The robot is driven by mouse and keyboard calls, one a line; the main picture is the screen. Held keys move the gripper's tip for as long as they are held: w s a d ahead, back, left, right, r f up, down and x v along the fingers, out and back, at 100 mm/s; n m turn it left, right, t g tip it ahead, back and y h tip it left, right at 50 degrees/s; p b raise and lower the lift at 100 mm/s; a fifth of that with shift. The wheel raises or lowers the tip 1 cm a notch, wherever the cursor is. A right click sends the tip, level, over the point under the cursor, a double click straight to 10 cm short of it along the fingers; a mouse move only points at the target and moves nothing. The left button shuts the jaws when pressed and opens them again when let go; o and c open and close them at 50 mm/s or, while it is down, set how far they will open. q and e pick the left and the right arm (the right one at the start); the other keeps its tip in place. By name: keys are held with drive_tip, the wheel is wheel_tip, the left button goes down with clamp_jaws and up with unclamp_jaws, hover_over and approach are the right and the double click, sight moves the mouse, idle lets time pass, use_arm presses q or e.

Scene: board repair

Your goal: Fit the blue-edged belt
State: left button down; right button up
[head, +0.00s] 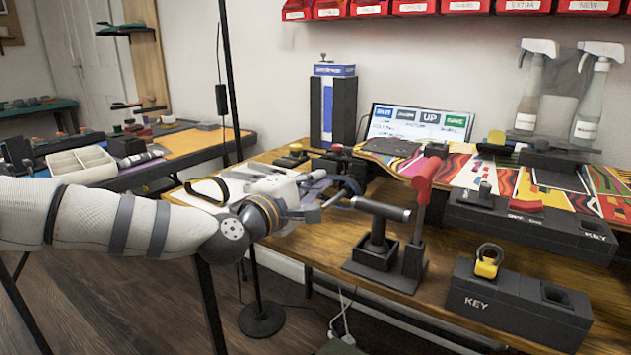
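My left arm comes in from the left, and its gripper (345,190) is over the front of the wooden bench, behind a black post with a horizontal grey roller (381,208). The dark fingers overlap dark parts behind them, so I cannot tell whether they are open or hold anything. A dark belt-like loop (222,191) lies at the bench's left end, beyond my forearm and apart from the gripper. I cannot make out a blue edge on it. My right gripper is not in view.
A red-handled lever (422,190) stands beside the roller. A block marked KEY with a yellow padlock (488,262) is at front right. Printed boards (470,175) and spray bottles (592,95) are behind. A blue-fronted box (333,105) stands at the back.

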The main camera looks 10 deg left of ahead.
use_arm(q)
drive_tip(key=shift+w+d+f+b, duration=0.1)
drive_tip(key=shift+w+d+b, duration=0.1)
drive_tip(key=shift+w+b, duration=0.25)
drive_tip(key=shift+b+x, duration=0.35)
drive_tip(key=shift+x, duration=0.55)
drive_tip(key=shift+w, duration=0.1)
idle(0.6)
